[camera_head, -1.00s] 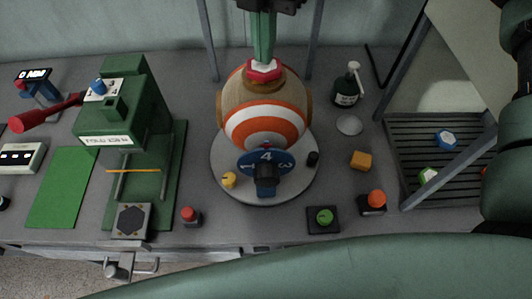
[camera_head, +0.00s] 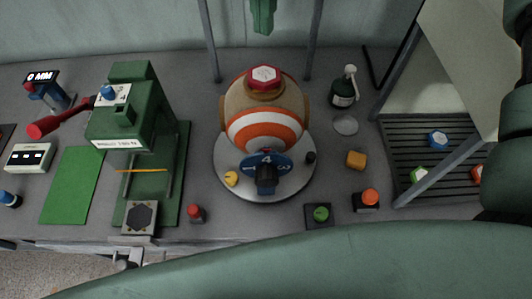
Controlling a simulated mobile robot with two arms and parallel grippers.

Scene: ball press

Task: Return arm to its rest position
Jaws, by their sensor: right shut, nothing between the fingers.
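My right gripper (camera_head: 263,16) shows at the top edge, only its green fingers in view. They are shut and empty, apart from and above the ball in the picture. The ball (camera_head: 264,128), tan with orange and white bands, stands on a round grey base (camera_head: 293,184). A red hexagonal cap (camera_head: 263,76) sits on its top. A blue dial (camera_head: 266,160) with numbers is at its front. My left gripper is not in view.
A green press (camera_head: 132,126) with a red-knobbed lever (camera_head: 45,128) stands left. Two grey posts flank the ball behind. A dark bottle (camera_head: 343,90), orange cube (camera_head: 356,159) and buttons lie right, beside a slatted tray (camera_head: 400,140). My green arm crosses the bottom and right.

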